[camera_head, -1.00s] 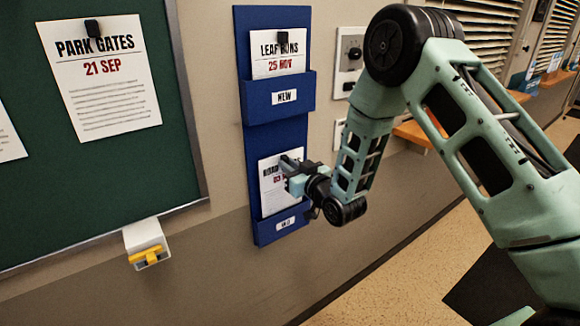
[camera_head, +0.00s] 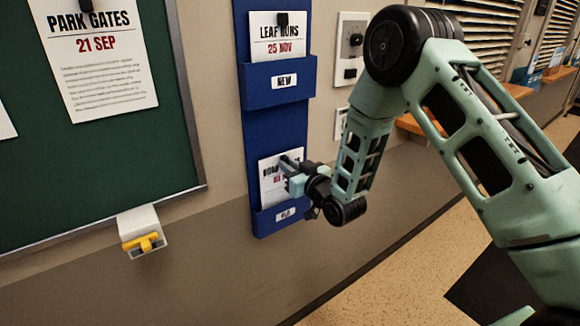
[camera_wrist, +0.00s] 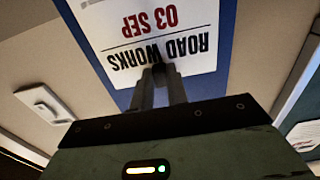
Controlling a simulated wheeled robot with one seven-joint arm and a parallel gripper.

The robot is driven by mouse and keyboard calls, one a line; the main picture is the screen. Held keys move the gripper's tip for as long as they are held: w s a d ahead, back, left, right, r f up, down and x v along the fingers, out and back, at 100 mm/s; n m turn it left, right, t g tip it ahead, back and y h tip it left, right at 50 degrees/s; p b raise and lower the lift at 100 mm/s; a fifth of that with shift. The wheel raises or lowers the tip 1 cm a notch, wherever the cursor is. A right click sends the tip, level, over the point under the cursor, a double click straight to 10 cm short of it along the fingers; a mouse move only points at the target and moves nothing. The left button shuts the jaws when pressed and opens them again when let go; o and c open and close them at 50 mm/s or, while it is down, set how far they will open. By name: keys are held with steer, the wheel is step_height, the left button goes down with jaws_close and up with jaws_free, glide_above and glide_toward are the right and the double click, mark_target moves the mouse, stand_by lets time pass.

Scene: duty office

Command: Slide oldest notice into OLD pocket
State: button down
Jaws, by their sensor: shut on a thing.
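The ROAD WORKS 03 SEP notice (camera_head: 270,180) is a white sheet at the lower pocket of the blue wall rack. It also shows in the wrist view (camera_wrist: 205,62), upside down. My gripper (camera_head: 288,165) is shut on this notice near its title; the fingertips (camera_wrist: 158,72) press on the sheet. The OLD pocket (camera_head: 265,222) is the lower blue pocket, with a white label. The notice's lower edge is hidden behind the pocket front. The NEW pocket (camera_head: 255,92) above it holds the LEAF RUNS 25 NOV notice (camera_head: 275,38), which has a black clip.
The green board (camera_head: 120,155) at left carries the PARK GATES 21 SEP notice (camera_head: 95,65) under a black clip. A white box with a yellow part (camera_head: 142,232) sits below the board. A wall panel (camera_head: 350,50) is right of the rack.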

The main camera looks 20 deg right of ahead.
step_height(320, 180, down, 4)
steer(key=b, duration=0.3)
steer(key=shift+f+b, duration=0.1)
steer(key=shift+b, duration=0.2)
stand_by(0.4)
steer(key=c, duration=1.3)
jaws_free()
steer(key=p+v, duration=0.4)
steer(key=v, duration=1.3)
steer(key=shift+s, duration=0.2)
